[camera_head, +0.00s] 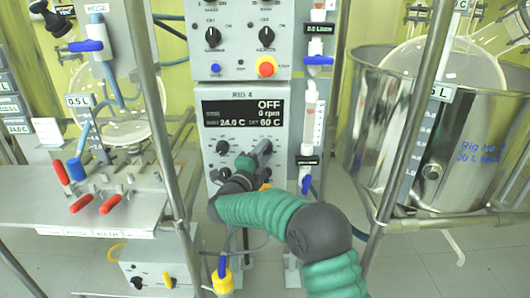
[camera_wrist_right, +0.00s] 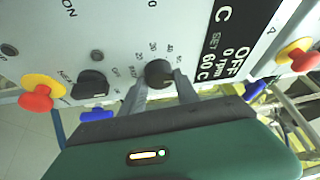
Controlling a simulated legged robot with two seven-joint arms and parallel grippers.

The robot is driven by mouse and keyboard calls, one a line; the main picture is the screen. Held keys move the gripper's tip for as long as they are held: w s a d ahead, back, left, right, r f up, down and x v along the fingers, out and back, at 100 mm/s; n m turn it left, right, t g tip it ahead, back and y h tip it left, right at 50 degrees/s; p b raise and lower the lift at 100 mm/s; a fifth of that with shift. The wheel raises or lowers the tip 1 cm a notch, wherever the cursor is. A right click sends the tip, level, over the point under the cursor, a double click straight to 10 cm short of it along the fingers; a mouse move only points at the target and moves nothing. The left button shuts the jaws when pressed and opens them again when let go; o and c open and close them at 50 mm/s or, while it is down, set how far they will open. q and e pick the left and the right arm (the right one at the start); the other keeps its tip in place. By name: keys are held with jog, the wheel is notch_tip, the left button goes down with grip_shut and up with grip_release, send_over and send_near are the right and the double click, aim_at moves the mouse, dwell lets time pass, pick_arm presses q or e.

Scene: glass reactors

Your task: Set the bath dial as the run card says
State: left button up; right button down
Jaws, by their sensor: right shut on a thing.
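The rig 4 control panel (camera_head: 243,112) faces me, with a display (camera_head: 243,113) reading OFF, 0 rpm, 24.0 C and a set value of 60 C. The bath dial (camera_head: 265,147) is the black knob on the panel's right, below the display. In the right wrist view it is the round black knob (camera_wrist_right: 158,73) with a numbered scale around it. My right gripper (camera_head: 254,158) has its two fingers on either side of this knob and is shut on it; the fingers also show in the wrist view (camera_wrist_right: 161,92). My left gripper is not in view. I cannot make out a run card.
Another black knob (camera_head: 223,147) sits on the panel's left. Above is a unit with two knobs and a red-and-yellow button (camera_head: 266,67). A steel vessel (camera_head: 450,140) stands at the right. A bench with red-handled valves (camera_head: 82,203) is at the left. Upright metal poles flank the panel.

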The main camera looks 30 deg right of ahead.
jog(key=m+g+y+p, duration=0.1)
jog(key=m+y, duration=0.1)
jog(key=m, duration=0.3)
jog(key=shift+a, duration=0.1)
jog(key=m+y, duration=0.2)
jog(key=m, duration=0.1)
jog(key=m+y+p, duration=0.1)
jog(key=m+y, duration=0.1)
jog(key=m, duration=0.1)
jog(key=shift+r+y, duration=0.15)
jog(key=shift+y, duration=0.15)
jog(key=shift+s+m+t+y, duration=0.1)
jog(key=shift+m+t+y, duration=0.3)
jog(key=shift+m+y, duration=0.75)
jog(key=shift+r+m, duration=0.1)
jog(key=shift+m, duration=0.25)
jog(key=c, duration=1.3)
grip_release()
jog(key=shift+d, duration=0.2)
jog(key=o, duration=0.4)
jog(key=shift+h, duration=0.25)
